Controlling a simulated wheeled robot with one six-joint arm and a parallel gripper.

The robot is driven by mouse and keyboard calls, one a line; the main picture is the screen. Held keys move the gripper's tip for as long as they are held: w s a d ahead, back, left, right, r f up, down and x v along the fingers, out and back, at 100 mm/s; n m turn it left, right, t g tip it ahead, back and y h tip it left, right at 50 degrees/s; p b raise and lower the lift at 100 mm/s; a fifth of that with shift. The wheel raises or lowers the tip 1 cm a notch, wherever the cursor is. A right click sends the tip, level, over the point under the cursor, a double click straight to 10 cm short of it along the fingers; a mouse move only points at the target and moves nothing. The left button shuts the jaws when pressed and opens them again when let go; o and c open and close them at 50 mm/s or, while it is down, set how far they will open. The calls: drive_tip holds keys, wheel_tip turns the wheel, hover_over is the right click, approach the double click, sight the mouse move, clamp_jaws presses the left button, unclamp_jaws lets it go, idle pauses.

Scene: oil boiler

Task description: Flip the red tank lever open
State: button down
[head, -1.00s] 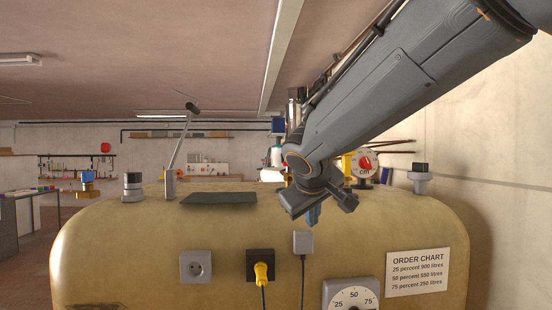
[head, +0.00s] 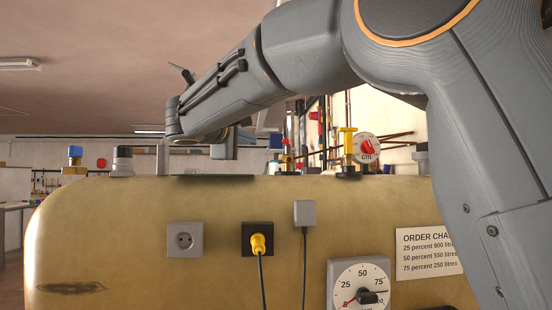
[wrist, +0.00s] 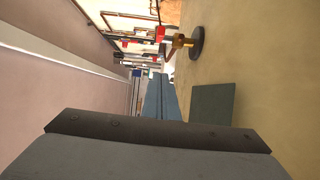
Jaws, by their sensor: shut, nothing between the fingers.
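A small brass fitting (wrist: 181,42) on a dark round base stands on top of the tank in the wrist view, with a red part (wrist: 160,33) at its upper end that looks like the lever. In the head view a small red fitting (head: 287,158) stands on the tank's top, right of my gripper. My gripper (wrist: 157,78) is shut and empty, apart from the brass fitting. In the head view, only a grey-blue part of my gripper (head: 224,150) shows below the forearm. The lever's exact angle is too small to tell.
The beige tank (head: 130,220) fills the front. A dark flat plate (wrist: 212,104) lies on its top near my gripper. A yellow valve (head: 347,152) and a round cm gauge (head: 366,148) stand to the right; a grey-and-black cap (head: 122,160) stands left.

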drive_tip(key=shift+w+a+r, duration=0.1)
drive_tip(key=shift+a, duration=0.15)
drive_tip(key=p, duration=0.6)
approach(287, 147)
drive_tip(key=shift+w+a+r, duration=0.1)
drive_tip(key=shift+w+r, duration=0.05)
drive_tip(key=shift+w, duration=0.65)
drive_tip(key=shift+w+r, duration=0.2)
drive_tip(key=shift+w, duration=0.55)
